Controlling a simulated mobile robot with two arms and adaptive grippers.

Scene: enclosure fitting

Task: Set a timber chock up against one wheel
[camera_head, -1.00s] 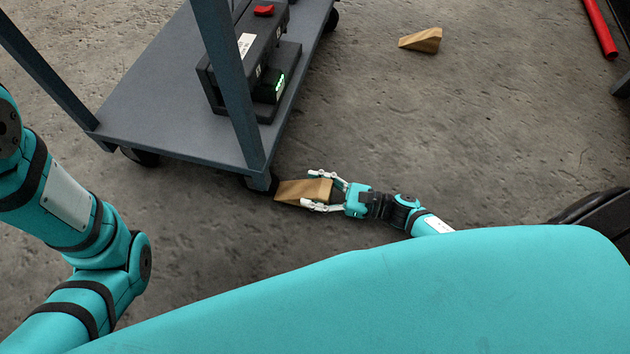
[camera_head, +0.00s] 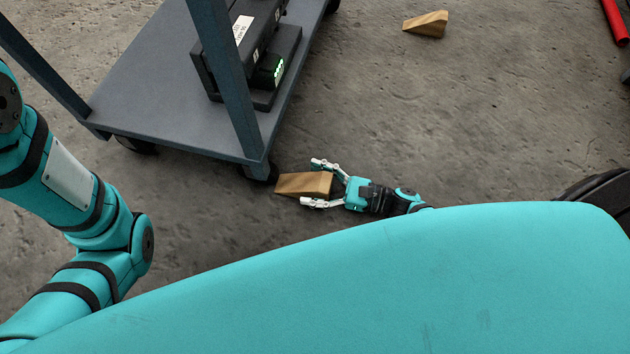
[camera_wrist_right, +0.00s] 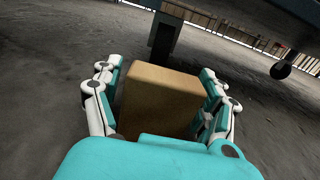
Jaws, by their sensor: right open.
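A timber chock (camera_head: 303,184) lies on the floor, its thin end at the near right wheel (camera_head: 261,172) of the grey cart. Whether it touches the wheel I cannot tell. My right gripper (camera_head: 320,182) is open, its fingers on both sides of the chock's thick end. In the right wrist view the chock (camera_wrist_right: 162,98) stands between the spread fingers, with gaps beside it. A second chock (camera_head: 426,24) lies on the floor at the upper right. My left arm is at the left; its gripper is out of the picture.
The grey cart (camera_head: 165,110) carries a black device (camera_head: 262,65) with green lights. Its posts rise close to the camera. A red bar (camera_head: 614,22) is at the upper right. The floor right of the cart is mostly clear.

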